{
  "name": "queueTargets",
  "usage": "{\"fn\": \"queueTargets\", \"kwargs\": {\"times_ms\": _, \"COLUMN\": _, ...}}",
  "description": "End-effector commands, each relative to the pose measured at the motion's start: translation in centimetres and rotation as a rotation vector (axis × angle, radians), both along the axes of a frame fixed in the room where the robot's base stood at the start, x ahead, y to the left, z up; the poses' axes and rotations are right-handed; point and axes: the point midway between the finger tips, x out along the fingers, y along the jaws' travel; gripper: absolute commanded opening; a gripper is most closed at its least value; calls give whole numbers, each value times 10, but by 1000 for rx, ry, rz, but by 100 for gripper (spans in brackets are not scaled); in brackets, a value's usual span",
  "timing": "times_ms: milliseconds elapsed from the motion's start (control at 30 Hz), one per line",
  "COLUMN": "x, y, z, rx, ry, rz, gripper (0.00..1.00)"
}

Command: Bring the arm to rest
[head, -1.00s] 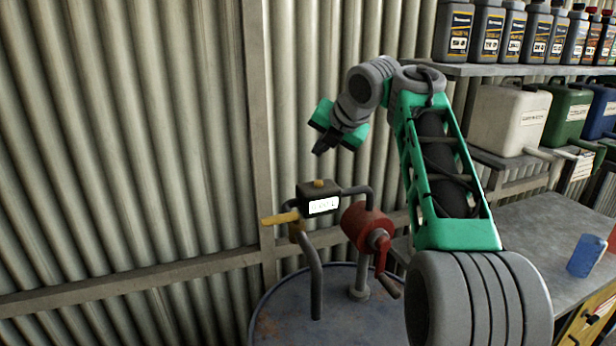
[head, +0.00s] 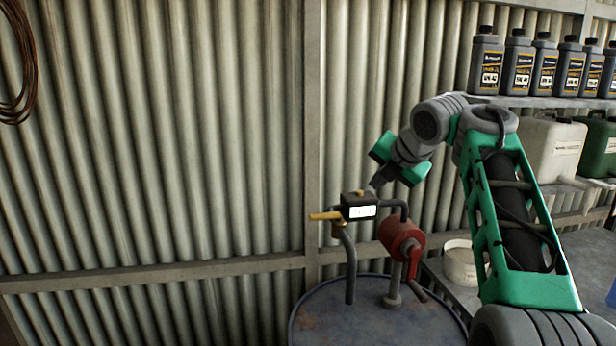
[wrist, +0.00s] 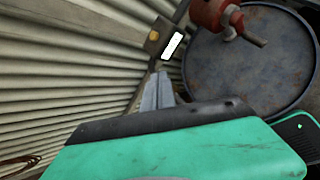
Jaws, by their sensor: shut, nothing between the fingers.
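My arm, green and grey, reaches up from the lower right in the head view and bends over toward the left. My gripper (head: 376,186) points down and to the left, just above and behind the black meter box with the white display (head: 361,212). I cannot tell whether it touches the box. In the wrist view the closed fingers (wrist: 157,92) show as grey strips, with nothing between them. The meter box also shows past the fingertips in the wrist view (wrist: 172,46).
Corrugated wall (head: 170,150) lies behind. A shelf (head: 530,101) with oil bottles, jerrycans (head: 552,148) and a white tub (head: 459,264) are at right. Left is free.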

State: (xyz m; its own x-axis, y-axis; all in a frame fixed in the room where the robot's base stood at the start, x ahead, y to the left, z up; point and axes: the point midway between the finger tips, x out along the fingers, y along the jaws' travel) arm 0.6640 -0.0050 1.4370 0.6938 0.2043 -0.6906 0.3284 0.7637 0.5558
Motion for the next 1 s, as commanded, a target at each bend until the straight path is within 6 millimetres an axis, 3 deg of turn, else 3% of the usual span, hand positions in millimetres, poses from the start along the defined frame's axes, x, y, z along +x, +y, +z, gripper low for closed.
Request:
{"fn": "queueTargets", "kwargs": {"times_ms": 267, "x": 2, "y": 7, "z": -1, "rx": 186, "ry": 53, "rz": -170, "gripper": 0}}
{"fn": "queueTargets", "kwargs": {"times_ms": 433, "x": 6, "y": 1, "z": 1, "rx": 383, "ry": 94, "rz": -378, "gripper": 0}}
{"fn": "queueTargets", "kwargs": {"times_ms": 567, "x": 12, "y": -9, "z": -17, "rx": 590, "ry": 170, "rz": -614, "gripper": 0}}
{"fn": "queueTargets", "kwargs": {"times_ms": 667, "x": 13, "y": -21, "z": -61, "rx": 790, "ry": 283, "rz": -886, "gripper": 0}}
{"fn": "queueTargets", "kwargs": {"times_ms": 767, "x": 0, "y": -37, "z": -137, "rx": 1000, "ry": 433, "rz": -1279, "gripper": 0}}
{"fn": "queueTargets", "kwargs": {"times_ms": 800, "x": -14, "y": -44, "z": -167, "rx": 1076, "ry": 478, "rz": -1459, "gripper": 0}}
{"fn": "queueTargets", "kwargs": {"times_ms": 867, "x": -45, "y": -51, "z": -207, "rx": 1170, "ry": 519, "rz": -1719, "gripper": 0}}
{"fn": "queueTargets", "kwargs": {"times_ms": 1000, "x": -139, "y": -52, "z": -283, "rx": 1254, "ry": 515, "rz": -2179, "gripper": 0}}
